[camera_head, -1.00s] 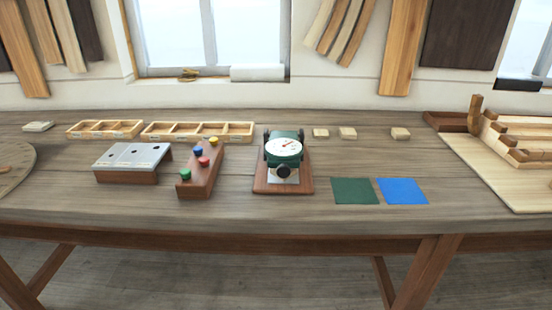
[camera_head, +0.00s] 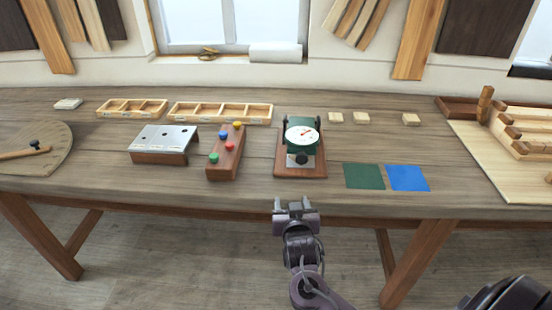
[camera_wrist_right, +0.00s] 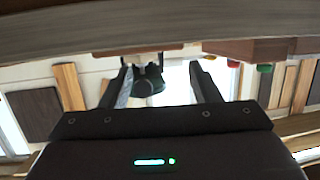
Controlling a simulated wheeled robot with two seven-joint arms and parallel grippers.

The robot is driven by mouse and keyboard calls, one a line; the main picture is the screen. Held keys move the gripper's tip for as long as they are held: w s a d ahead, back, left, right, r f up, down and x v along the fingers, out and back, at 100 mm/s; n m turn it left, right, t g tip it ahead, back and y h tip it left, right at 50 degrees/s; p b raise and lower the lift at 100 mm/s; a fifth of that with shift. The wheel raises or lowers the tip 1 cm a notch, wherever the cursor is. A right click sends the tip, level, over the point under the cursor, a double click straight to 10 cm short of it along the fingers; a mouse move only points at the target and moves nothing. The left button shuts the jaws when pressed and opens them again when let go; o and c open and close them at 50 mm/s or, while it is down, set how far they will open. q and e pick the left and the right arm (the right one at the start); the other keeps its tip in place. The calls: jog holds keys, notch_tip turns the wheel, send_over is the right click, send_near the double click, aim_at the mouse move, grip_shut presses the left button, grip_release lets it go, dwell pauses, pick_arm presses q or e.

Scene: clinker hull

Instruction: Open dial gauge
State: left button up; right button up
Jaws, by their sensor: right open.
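The dial gauge (camera_head: 302,136) has a white round face with a red needle in a dark green housing. A black knob (camera_head: 298,159) is on its front, and it stands on a brown wooden base (camera_head: 314,168). My right gripper (camera_head: 294,204) is open and empty at the table's front edge, just in front of the gauge and apart from it. In the right wrist view the picture is upside down, and the gauge's dark knob (camera_wrist_right: 149,82) shows between the two open fingers. My left gripper is not in view.
Left of the gauge is a wooden block with coloured knobs (camera_head: 226,160), then a metal-topped stand (camera_head: 163,140). Divided trays (camera_head: 220,112) lie behind. A green square (camera_head: 363,176) and a blue square (camera_head: 408,178) lie right of it. Wooden hull parts (camera_head: 510,185) are far right.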

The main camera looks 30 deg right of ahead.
aim_at(302, 161)
jog(key=w+d+r+h, duration=0.1)
jog(key=w+d, duration=0.1)
jog(key=w+d+r+m+t+h+p, duration=0.1)
jog(key=w+d+r, duration=0.1)
jog(key=w+d, duration=0.1)
jog(key=w+d+r+h, duration=0.1)
jog(key=w+d+r, duration=0.1)
jog(key=w, duration=0.1)
jog(key=shift+d+t+p, duration=0.3)
jog(key=shift+d+t, duration=0.05)
jog(key=shift+t, duration=0.05)
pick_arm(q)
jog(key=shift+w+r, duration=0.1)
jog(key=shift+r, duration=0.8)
